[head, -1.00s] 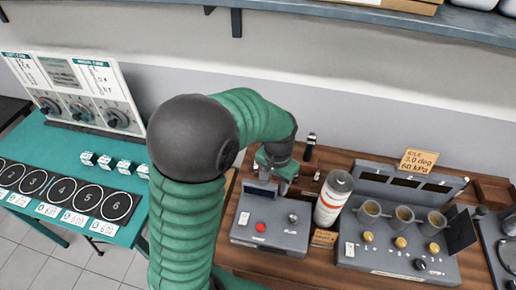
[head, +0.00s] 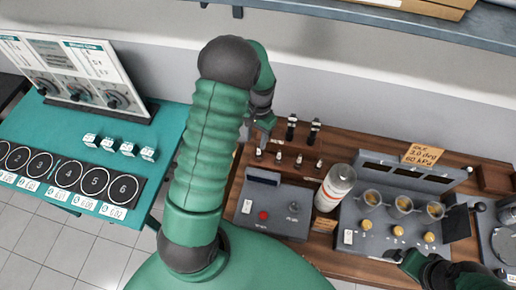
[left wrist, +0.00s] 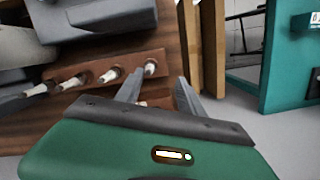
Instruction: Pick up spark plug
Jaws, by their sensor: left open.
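Several spark plugs with white tips stand in a row on the wooden bench behind the grey tester box. In the head view, the leftmost spark plug (head: 259,155) is just below my left gripper (head: 264,138). In the left wrist view, the row runs leftwards from the end spark plug (left wrist: 150,69). My left gripper (left wrist: 162,80) is open there, with that plug between and just beyond its fingertips; I cannot tell whether they touch. My right gripper (head: 408,260) is low at the right in the head view, dark and partly cropped; its jaws are unclear.
The grey tester box (head: 272,212) with a red button stands in front of the plugs. A white canister (head: 335,188) and a grey panel with cups (head: 396,212) stand to the right. Two black upright parts (head: 302,130) stand behind. A teal table (head: 165,125) is at the left.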

